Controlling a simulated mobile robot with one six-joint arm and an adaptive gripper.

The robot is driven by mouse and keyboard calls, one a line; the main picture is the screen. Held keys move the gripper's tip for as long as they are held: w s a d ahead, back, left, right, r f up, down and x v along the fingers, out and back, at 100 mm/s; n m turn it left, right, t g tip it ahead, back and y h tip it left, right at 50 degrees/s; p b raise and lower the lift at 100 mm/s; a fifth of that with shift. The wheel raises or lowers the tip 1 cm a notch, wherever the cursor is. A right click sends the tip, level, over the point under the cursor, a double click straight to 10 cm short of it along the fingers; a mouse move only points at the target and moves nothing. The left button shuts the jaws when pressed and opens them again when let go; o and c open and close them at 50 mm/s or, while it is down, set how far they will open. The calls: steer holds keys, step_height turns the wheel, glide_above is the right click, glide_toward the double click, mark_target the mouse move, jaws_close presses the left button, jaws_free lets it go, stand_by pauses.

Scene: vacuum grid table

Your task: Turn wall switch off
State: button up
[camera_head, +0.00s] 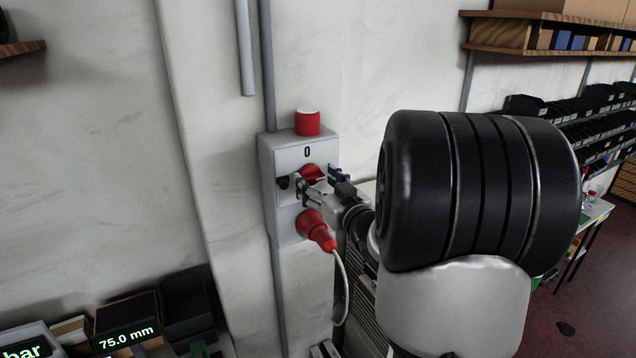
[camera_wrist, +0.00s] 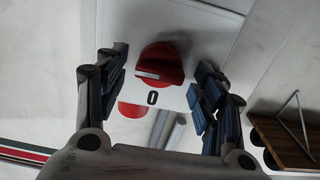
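The wall switch is a grey box (camera_head: 285,220) on the wall with a red rotary knob (camera_head: 312,174) on its front and a "0" mark above it. In the wrist view the red knob (camera_wrist: 165,62) appears above the "0", and its white pointer line points left, not at the "0". My gripper (camera_head: 317,181) is in front of the knob. In the wrist view my gripper (camera_wrist: 158,88) is open, with blue-grey finger pads on the left and right of the knob. Gaps show between pads and knob; no grip is visible.
A red plug (camera_head: 314,229) with a hanging white cable sits on the box below the knob. A red cap (camera_head: 307,122) stands on top, and pipes run along the wall. Bins (camera_head: 185,303) lie at lower left; shelves (camera_head: 548,36) are at upper right.

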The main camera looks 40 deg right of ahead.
steer(key=c, duration=0.9)
steer(key=shift+f+n+b, duration=0.1)
steer(key=shift+n+b, duration=0.3)
steer(key=shift+b, duration=0.2)
steer(key=n+b, duration=0.3)
steer(key=b, duration=0.2)
steer(key=shift+f+n, duration=0.15)
steer(key=shift+n, duration=0.15)
steer(key=n+b, duration=0.4)
steer(key=b, duration=0.1)
steer(key=shift+n+b, duration=0.3)
steer(key=n+b, duration=0.5)
steer(key=shift+r+n+b, duration=0.2)
steer(key=shift+n+b, duration=1.1)
steer(key=shift+n, duration=0.7)
